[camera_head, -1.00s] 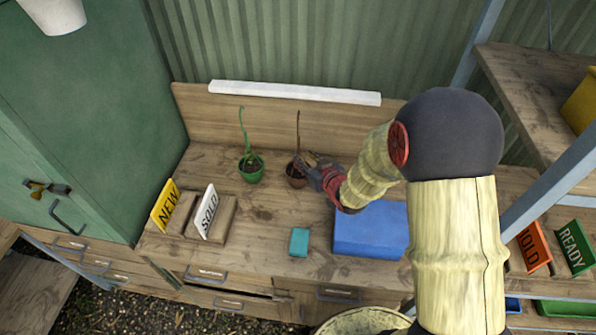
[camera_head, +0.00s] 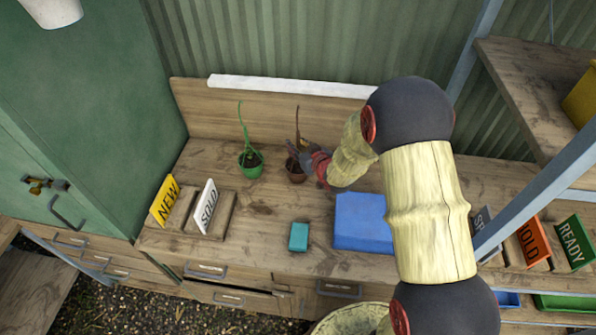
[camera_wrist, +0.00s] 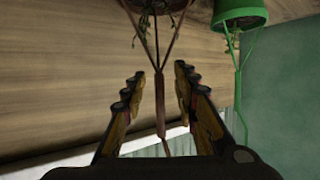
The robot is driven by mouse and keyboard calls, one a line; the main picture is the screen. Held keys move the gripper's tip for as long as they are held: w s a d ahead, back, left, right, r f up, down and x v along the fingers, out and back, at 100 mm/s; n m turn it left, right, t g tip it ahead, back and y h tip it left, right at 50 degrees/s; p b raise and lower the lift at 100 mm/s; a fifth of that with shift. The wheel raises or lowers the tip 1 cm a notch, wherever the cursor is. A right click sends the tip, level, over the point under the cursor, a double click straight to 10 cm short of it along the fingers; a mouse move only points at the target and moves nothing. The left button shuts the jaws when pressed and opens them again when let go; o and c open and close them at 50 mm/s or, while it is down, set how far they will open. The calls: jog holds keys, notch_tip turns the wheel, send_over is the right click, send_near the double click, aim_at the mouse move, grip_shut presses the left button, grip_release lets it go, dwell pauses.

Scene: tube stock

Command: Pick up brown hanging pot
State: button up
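The brown hanging pot (camera_head: 295,174) stands on the wooden bench, its thin brown hanger (camera_head: 298,118) rising upright. My gripper (camera_head: 299,150) is at the hanger, just above the pot's rim. In the wrist view, which looks upside down, my gripper (camera_wrist: 158,88) is open. The brown hanger (camera_wrist: 160,105) runs between its two fingers, with a visible gap on each side. Only part of the brown pot (camera_wrist: 155,5) shows at the top edge there. In the head view the fingers are small and partly cover the hanger.
A green hanging pot (camera_head: 250,170) stands close on the left; it also shows in the wrist view (camera_wrist: 240,14). NEW (camera_head: 165,200) and SOLD (camera_head: 206,206) signs stand at the left. A blue box (camera_head: 362,222) and a teal block (camera_head: 299,237) lie in front. The back wall is close behind.

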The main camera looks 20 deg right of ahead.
jog(key=shift+c, duration=1.2)
grip_shut()
